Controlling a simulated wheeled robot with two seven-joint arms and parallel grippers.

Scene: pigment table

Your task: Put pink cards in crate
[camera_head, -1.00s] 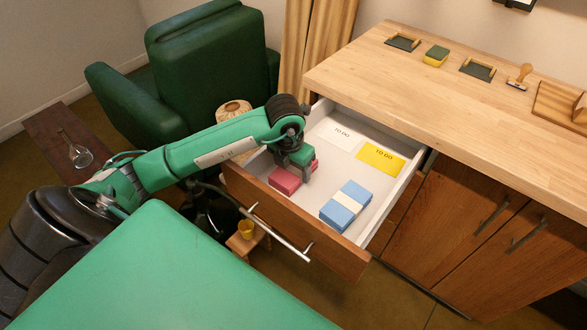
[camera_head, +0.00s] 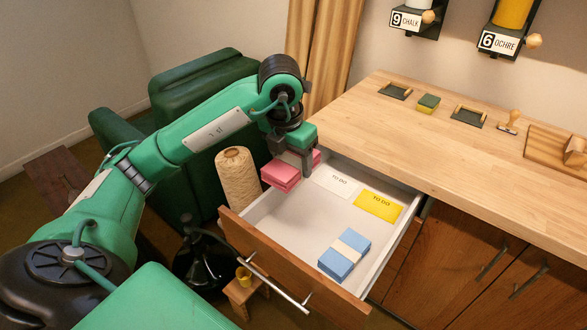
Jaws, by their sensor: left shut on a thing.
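The pink cards (camera_head: 281,175) are a small stack held by my left gripper (camera_head: 303,162). The gripper is shut on them and holds them above the back left side of the open drawer (camera_head: 262,247). Part of the stack is hidden behind the fingers. Inside the drawer lie a blue card bundle with a pale band (camera_head: 336,264), a white "TO DO" card (camera_head: 336,182) and a yellow "TO DO" card (camera_head: 378,205). I see no crate in this view. My right gripper is not in view.
The wooden counter (camera_head: 450,135) holds small dark trays, a sponge (camera_head: 428,104) and a stamp (camera_head: 510,122). A twine spool (camera_head: 238,178) stands left of the drawer. A green armchair (camera_head: 195,92) is behind my arm. A small stool (camera_head: 246,290) stands below the drawer front.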

